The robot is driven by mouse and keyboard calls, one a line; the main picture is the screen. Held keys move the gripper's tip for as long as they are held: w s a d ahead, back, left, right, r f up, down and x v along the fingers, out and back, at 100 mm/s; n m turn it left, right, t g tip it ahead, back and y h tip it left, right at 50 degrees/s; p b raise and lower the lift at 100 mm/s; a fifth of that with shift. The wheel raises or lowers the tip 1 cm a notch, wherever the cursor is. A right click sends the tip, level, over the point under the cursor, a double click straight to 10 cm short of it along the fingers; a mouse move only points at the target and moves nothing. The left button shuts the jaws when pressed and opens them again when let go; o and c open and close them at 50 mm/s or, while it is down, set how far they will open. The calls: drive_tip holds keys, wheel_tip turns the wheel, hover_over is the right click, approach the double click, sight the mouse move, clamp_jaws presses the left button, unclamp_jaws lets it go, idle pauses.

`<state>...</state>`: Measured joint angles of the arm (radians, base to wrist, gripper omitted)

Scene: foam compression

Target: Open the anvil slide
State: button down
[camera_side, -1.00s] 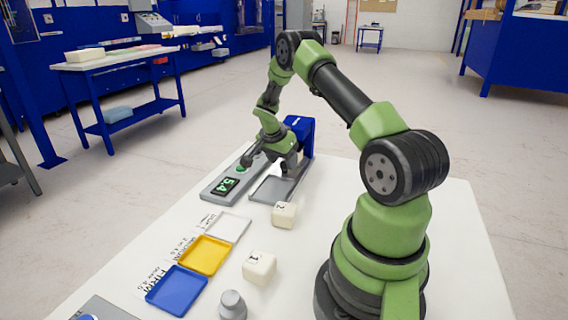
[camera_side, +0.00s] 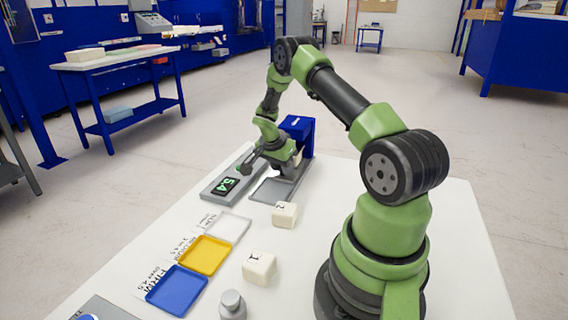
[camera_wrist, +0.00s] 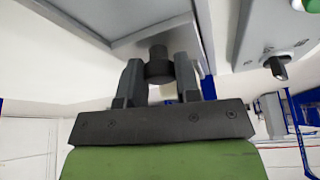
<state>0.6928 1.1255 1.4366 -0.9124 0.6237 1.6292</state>
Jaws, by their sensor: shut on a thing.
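The anvil slide shows as a flat grey plate (camera_side: 268,190) with a raised rim, in front of the blue press (camera_side: 299,126). The slide's pale grey underside or edge (camera_wrist: 150,34) fills the top of the wrist view. A dark round knob (camera_wrist: 158,50) sticks out from it. My gripper (camera_wrist: 158,68) is shut on this knob, with one finger on each side. In the side view my wrist is low over the slide and hides the knob and fingertips.
Foam block 2 (camera_side: 284,215) sits close in front, and foam block 1 (camera_side: 259,267) nearer. White (camera_side: 228,228), yellow (camera_side: 204,255) and blue trays (camera_side: 177,290) lie to the left.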

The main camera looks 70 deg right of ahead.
drive_tip(key=a, duration=0.8)
drive_tip(key=shift+a, duration=0.1)
drive_tip(key=c, duration=0.8)
unclamp_jaws()
drive_tip(key=v, duration=1)
